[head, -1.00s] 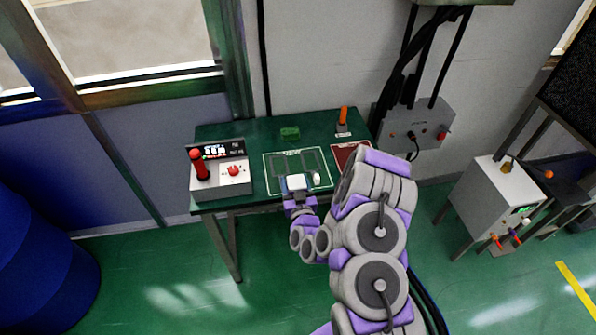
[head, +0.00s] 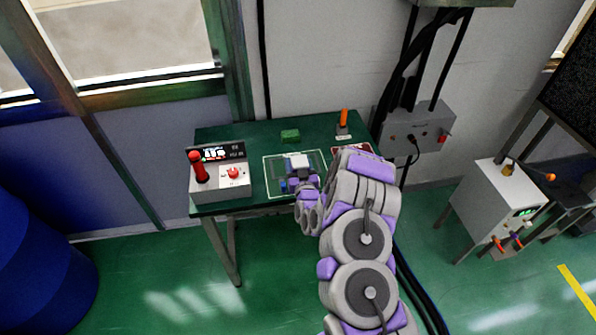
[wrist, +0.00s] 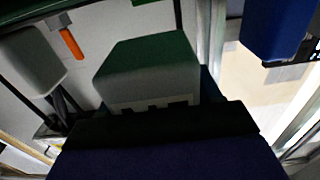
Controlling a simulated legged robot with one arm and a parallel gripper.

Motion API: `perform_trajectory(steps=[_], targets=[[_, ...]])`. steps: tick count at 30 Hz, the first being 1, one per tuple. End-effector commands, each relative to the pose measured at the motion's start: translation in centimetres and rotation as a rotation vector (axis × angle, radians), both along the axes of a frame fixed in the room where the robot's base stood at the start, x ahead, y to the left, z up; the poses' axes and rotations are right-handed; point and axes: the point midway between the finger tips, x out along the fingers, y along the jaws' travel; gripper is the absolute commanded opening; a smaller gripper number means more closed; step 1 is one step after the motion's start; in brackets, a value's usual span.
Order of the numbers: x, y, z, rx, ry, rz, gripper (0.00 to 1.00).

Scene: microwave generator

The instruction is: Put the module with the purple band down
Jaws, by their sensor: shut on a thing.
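My gripper (head: 302,178) is over the front middle of the green table, at the white-outlined panel. It is shut on a pale, boxy module (head: 300,161), whose whitish top shows at the gripper's far end. In the wrist view a blocky shape (wrist: 150,70), grey with a green-tinted top, fills the middle in front of the dark gripper body. I cannot make out the purple band. I cannot tell whether the module touches the table, because my gripper hides its underside.
A control box (head: 220,178) with a red lever and red knob stands at the table's left. A red panel (head: 343,149) is partly hidden by my arm. The table's back left is clear.

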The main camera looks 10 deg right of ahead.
Motion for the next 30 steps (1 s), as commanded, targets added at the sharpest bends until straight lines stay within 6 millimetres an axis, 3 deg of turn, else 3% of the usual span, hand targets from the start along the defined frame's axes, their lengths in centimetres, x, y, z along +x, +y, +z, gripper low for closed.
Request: perform_trajectory(steps=[6,15,16,18,30], targets=[[0.0,0.0,-3.1,-0.001,0.0,0.0,0.23],[0.0,0.0,-3.1,-0.001,-0.001,0.0,0.23],[0.0,0.0,-3.1,-0.001,-0.001,0.0,0.66],[0.0,0.0,-3.1,-0.001,-0.001,0.0,0.72],[-0.8,0.0,-3.1,0.001,0.003,0.001,0.74]])
